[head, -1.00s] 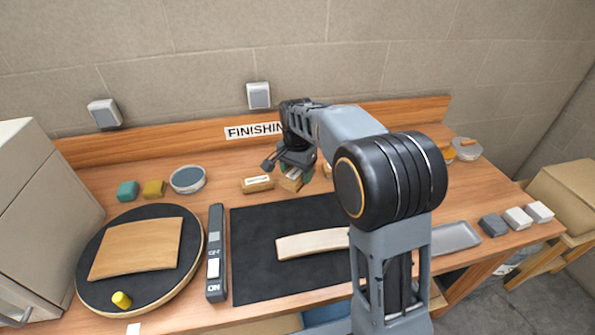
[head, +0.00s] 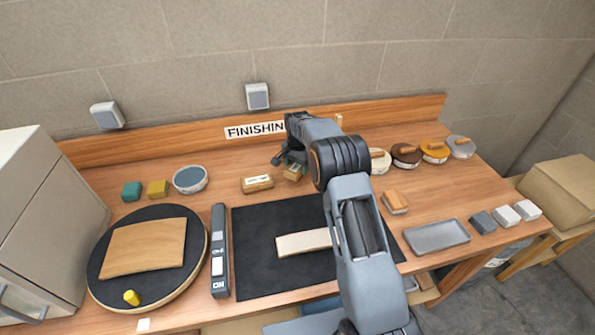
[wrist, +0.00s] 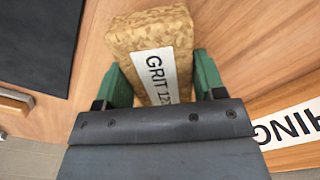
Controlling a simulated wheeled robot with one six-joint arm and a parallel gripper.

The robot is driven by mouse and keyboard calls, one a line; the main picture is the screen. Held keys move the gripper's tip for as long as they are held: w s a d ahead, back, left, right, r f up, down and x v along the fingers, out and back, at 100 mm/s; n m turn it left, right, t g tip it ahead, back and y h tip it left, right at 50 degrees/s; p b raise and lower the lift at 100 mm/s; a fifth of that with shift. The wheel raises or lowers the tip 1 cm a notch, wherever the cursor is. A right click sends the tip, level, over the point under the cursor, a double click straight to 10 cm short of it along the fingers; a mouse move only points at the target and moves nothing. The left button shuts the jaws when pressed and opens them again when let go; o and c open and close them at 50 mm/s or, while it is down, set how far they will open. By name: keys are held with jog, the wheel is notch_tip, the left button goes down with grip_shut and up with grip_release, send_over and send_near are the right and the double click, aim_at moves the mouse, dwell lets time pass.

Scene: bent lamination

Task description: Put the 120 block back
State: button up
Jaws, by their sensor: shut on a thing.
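The 120 block (wrist: 150,45) is a tan, speckled block with a white label; "GRIT 12" is readable and the rest is hidden by my gripper. My gripper (wrist: 163,78) is shut on it, with one green finger on each side. In the head view my gripper (head: 288,160) is at the back of the bench below the FINISHING sign, and the block (head: 294,173) shows under it. I cannot tell whether the block touches the bench.
A similar labelled block (head: 257,184) lies just left. A black mat (head: 260,265) with a pale curved strip (head: 303,242) is in front. Round tins (head: 405,154) stand at right; a grey tray (head: 437,236) and several small blocks lie front right. A turntable (head: 110,290) is at left.

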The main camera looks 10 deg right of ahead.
jog(key=shift+w+d+f, duration=0.1)
jog(key=shift+w+f, duration=0.1)
jog(key=shift+f, duration=0.1)
jog(key=shift+f+p, duration=0.35)
jog(key=shift+f, duration=1.1)
jog(key=shift+f, duration=0.15)
jog(key=o, duration=0.9)
